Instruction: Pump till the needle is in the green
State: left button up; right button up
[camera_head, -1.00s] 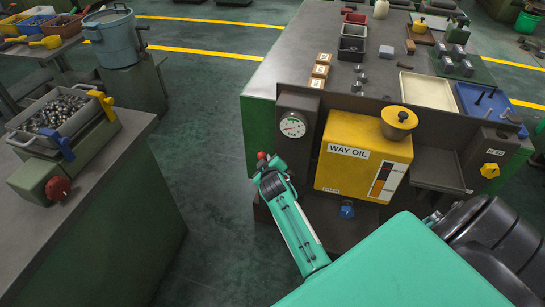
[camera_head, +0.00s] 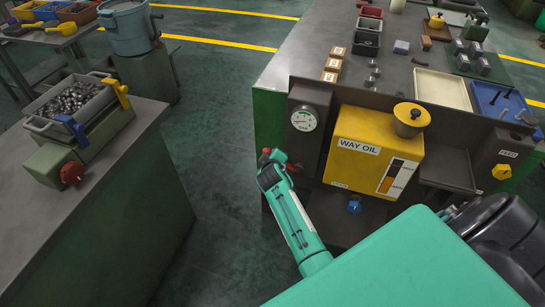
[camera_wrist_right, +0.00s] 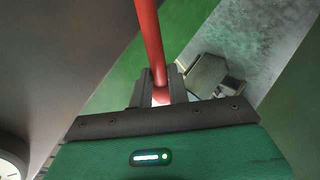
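The pressure gauge (camera_head: 304,118) is a round white dial on a dark panel at the machine's front left corner. A green band shows faintly on it, but the needle is too small to read surely. The yellow WAY OIL box (camera_head: 375,145) is right of it. My right gripper (camera_head: 267,160) is low and left of the gauge. In the right wrist view, its fingers (camera_wrist_right: 160,92) are closed around the red pump lever (camera_wrist_right: 150,40), near its end. The lever's red tip (camera_head: 265,151) shows at the gripper in the head view. My left gripper is out of sight.
A blue knob (camera_head: 354,205) sits below the oil box and a yellow knob (camera_head: 501,172) is at the right. A grey bench (camera_head: 85,200) with a bin of metal parts (camera_head: 72,100) stands left. Open floor (camera_head: 222,130) lies between bench and machine.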

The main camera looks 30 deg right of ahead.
jog(key=o, duration=0.4)
jog(key=shift+w+a+r, duration=0.1)
jog(key=shift+w+r, duration=0.1)
jog(key=shift+w, duration=0.05)
jog(key=shift+c, duration=0.2)
jog(key=shift+s+a+f, duration=0.1)
jog(key=shift+s, duration=0.05)
jog(key=v, duration=1.3)
jog(key=shift+s+a+r, duration=0.15)
jog(key=shift+a+r, duration=0.05)
jog(key=shift+r, duration=0.1)
